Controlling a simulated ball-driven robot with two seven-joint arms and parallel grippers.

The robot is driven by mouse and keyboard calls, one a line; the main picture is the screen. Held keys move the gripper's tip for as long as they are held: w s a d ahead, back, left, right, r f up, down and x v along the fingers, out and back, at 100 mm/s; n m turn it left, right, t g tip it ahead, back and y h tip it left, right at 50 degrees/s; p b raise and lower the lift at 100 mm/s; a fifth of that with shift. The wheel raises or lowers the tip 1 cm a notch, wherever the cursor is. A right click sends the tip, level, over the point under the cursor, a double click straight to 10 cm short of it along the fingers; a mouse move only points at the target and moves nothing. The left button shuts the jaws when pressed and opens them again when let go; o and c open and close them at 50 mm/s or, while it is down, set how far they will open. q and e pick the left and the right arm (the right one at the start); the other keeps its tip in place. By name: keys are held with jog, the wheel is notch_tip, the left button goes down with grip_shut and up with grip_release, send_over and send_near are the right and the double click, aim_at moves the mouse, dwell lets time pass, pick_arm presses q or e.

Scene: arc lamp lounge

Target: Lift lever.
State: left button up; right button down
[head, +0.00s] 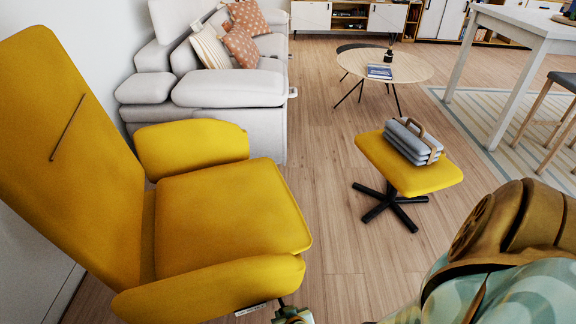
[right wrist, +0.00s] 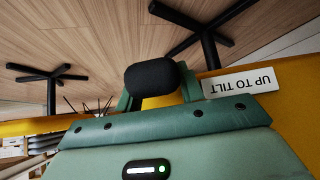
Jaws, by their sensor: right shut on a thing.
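The yellow recliner chair (head: 232,206) stands at the left in the head view, its backrest tilted back. The lever (right wrist: 152,79) is a black rounded grip at the chair's side in the right wrist view. My right gripper (right wrist: 158,88) is shut on it, with a green finger on either side. In the head view the right gripper (head: 292,314) shows only in part at the bottom edge, under the near armrest. A white label reading "UP TO TILT" (right wrist: 241,82) is beside the lever. The left gripper is not in view.
A yellow footstool (head: 440,180) holding a grey folded bundle (head: 413,141) stands right of the chair. A grey sofa (head: 232,95), a round table (head: 412,66) and a white table (head: 530,24) are farther back. The wooden floor between chair and footstool is clear.

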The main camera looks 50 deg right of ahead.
jog(key=c, duration=1.1)
grip_release()
jog(key=shift+w+d+r, duration=0.1)
jog(key=shift+w+r, duration=0.05)
jog(key=shift+w, duration=0.05)
jog(key=shift+o, duration=1.1)
jog(key=shift+s, duration=0.1)
jog(key=shift+s+a+r+p, duration=0.15)
jog(key=shift+a+r+p, duration=0.05)
jog(key=shift+r+p, duration=0.15)
jog(key=p+v, duration=0.4)
jog(key=v, duration=0.1)
jog(key=shift+r+p, duration=0.4)
jog(key=shift+r, duration=0.05)
pick_arm(q)
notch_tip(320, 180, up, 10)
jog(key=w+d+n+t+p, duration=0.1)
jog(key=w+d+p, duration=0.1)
jog(key=p, duration=0.5)
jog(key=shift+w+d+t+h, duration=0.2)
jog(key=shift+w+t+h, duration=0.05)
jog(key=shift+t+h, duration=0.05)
pick_arm(e)
jog(key=v, duration=0.9)
jog(key=shift+s+a, duration=0.35)
jog(key=shift+s, duration=0.2)
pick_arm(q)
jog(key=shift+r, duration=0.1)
